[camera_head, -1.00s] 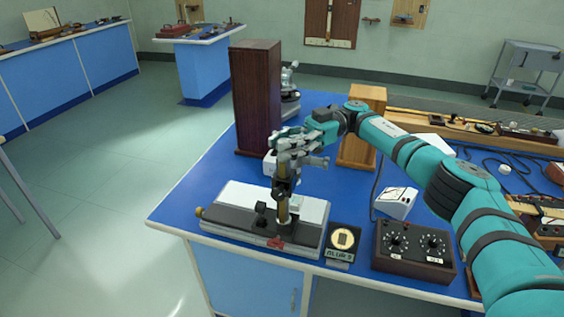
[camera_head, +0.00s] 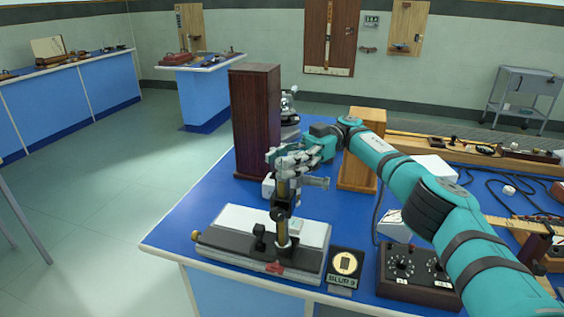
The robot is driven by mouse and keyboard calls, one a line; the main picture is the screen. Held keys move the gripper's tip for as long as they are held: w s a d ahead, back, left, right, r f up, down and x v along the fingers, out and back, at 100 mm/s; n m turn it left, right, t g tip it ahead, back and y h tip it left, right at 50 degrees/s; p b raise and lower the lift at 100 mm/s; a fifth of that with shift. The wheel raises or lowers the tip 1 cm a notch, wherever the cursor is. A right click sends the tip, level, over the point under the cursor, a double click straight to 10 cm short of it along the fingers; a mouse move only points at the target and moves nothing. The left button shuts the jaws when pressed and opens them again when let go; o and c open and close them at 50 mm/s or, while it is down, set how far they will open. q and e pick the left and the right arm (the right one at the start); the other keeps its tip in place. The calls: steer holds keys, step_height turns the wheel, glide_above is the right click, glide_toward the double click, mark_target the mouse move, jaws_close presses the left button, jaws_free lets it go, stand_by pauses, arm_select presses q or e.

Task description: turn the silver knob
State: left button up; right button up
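A bench instrument with a black and white base (camera_head: 232,246) stands near the front left of the blue bench. A brass upright (camera_head: 283,228) with dark fittings rises from it, and a silver-grey tube (camera_head: 316,182) sticks out to the right near its top. My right gripper (camera_head: 283,168) is at the top of this upright, with its fingers around or just beside it. I cannot tell its opening or whether it touches a silver knob. I cannot make out the silver knob; the gripper may hide it. A small brass knob (camera_head: 195,235) sits at the base's left end. My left gripper is not in view.
A dark wooden block (camera_head: 257,122) and a lighter wooden box (camera_head: 361,150) stand behind the instrument. A small sign (camera_head: 345,268) and a dial box (camera_head: 415,275) stand to its right. The blue bench surface (camera_head: 195,207) left of it is clear.

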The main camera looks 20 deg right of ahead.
steer(key=o, duration=0.3)
steer(key=shift+f, duration=0.15)
steer(key=shift+a, duration=0.1)
step_height(320, 180, up, 10)
stand_by(0.5)
